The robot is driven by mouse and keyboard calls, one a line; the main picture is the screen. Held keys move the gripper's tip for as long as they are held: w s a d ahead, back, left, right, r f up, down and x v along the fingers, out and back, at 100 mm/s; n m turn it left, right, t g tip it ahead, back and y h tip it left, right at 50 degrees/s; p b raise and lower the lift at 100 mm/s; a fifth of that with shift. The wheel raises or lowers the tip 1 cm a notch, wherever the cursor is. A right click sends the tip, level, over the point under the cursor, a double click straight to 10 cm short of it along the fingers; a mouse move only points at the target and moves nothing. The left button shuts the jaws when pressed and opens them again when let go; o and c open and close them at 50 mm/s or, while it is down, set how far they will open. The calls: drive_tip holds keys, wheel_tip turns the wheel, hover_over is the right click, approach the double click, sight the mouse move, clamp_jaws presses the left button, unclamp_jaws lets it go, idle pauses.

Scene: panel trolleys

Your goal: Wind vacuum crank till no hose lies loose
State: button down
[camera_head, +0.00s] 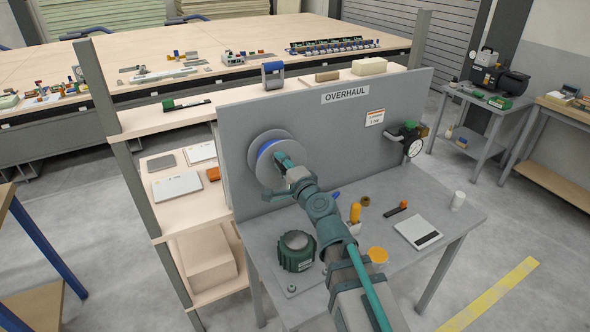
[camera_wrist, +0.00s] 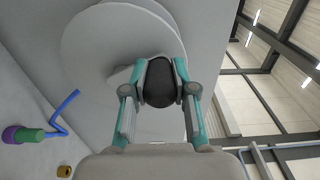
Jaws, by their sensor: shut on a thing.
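A pale grey reel (camera_head: 264,147) with blue hose (camera_head: 265,146) wound on it is mounted on the upright grey panel (camera_head: 235,130). My gripper (camera_head: 283,163) is in front of the reel and covers part of it. In the wrist view, the reel (camera_wrist: 95,40) fills the upper middle. There my gripper (camera_wrist: 160,80) is shut on the dark crank knob (camera_wrist: 160,90), one finger on each side. A short bent piece of blue hose (camera_wrist: 64,112) hangs clear of the reel at left, near a green and purple fitting (camera_wrist: 30,136). My arm hides the crank in the head view.
A gauge (camera_head: 412,145) juts from the panel's right side.

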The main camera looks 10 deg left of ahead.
drive_tip(key=shift+d+f, duration=0.15)
drive_tip(key=shift+w+d, duration=0.3)
drive_tip(key=shift+d, duration=0.15)
idle(0.3)
drive_tip(key=shift+w+d+b, duration=0.4)
drive_tip(key=shift+d+b, duration=0.1)
drive_tip(key=shift+d, duration=0.05)
